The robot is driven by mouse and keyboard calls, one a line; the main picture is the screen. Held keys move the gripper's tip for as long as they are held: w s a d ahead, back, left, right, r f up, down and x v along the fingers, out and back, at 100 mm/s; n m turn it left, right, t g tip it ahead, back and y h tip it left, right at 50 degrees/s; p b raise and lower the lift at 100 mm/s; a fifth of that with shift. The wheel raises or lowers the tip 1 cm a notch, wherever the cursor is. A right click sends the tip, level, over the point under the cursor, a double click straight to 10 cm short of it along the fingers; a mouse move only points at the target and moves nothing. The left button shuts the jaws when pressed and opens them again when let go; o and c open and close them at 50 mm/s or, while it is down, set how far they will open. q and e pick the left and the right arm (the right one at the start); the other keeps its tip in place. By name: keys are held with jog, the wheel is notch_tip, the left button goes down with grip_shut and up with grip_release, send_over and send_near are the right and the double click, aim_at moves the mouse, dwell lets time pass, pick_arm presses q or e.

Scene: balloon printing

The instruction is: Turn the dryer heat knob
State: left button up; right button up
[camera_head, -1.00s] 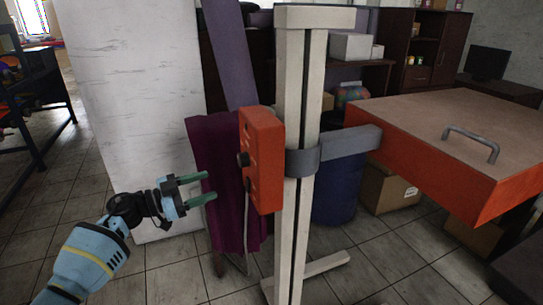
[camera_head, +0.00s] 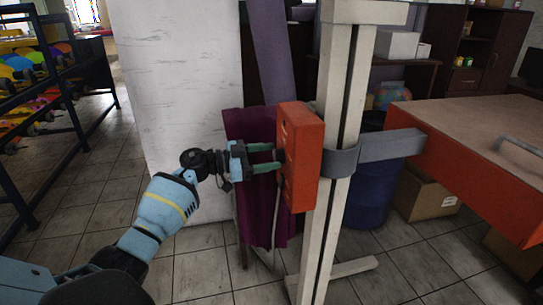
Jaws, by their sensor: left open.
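The dryer's orange control box (camera_head: 303,160) is fixed to a white upright post (camera_head: 343,120). My left gripper (camera_head: 276,158) is open, its two green fingers pointing right at the left face of the box. The fingertips are at or very near that face, where the dark knob showed earlier. The knob is now hidden by the fingers and the angle, so I cannot tell whether they touch it. My right gripper is not in view.
A white panel (camera_head: 180,100) and purple cloth (camera_head: 260,200) stand behind the gripper. A dark shelf rack (camera_head: 55,110) is at far left. Open tiled floor lies between.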

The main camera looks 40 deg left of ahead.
pick_arm(q)
jog(key=shift+w+d, duration=0.45)
jog(key=shift+w, duration=0.05)
jog(key=c, duration=1)
